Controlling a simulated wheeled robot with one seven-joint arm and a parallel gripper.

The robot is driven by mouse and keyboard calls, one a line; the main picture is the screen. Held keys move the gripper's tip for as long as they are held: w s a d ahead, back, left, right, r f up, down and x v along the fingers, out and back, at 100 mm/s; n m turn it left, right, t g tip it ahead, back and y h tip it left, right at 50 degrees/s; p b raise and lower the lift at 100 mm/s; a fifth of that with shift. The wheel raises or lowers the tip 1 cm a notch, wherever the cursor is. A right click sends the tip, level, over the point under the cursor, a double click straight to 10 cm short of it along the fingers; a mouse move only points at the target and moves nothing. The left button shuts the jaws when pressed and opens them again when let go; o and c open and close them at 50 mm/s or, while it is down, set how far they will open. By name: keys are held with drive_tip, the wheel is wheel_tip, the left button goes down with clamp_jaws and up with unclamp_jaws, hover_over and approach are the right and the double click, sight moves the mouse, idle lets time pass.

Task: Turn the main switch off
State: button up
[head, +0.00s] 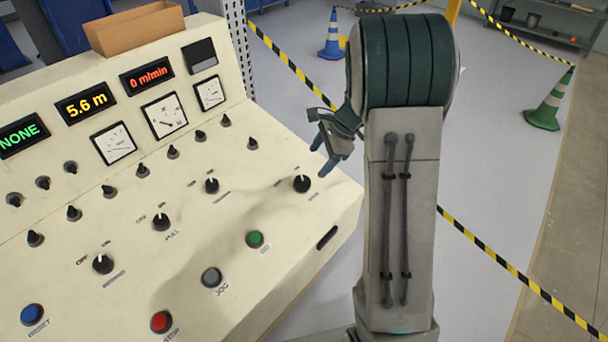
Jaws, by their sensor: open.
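The cream control panel (190,292) fills the left side of the head view. A row of black rotary switches with off/on labels crosses its slope: one at the lower left (103,264), one above the label PULL (161,221), a third (211,186), and one near the right edge (302,184). Their labels are mostly too small to read, so I cannot tell which is the main switch. My gripper (322,157) is open and empty, with its blue-grey fingertips just above and right of the right-edge switch, seemingly apart from it.
Smaller black knobs, gauges and lit displays reading NONE, 5.6 m and 0 m/min line the upper panel. Blue (32,314), red (161,321), grey JOG (211,277) and green (255,239) buttons sit in front. Barrier tape and cones (547,106) stand behind my arm.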

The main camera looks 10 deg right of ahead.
sight(302, 181)
drive_tip(key=x, duration=1)
drive_tip(key=shift+a+p, duration=0.1)
drive_tip(key=shift+p, duration=0.2)
drive_tip(key=c, duration=1)
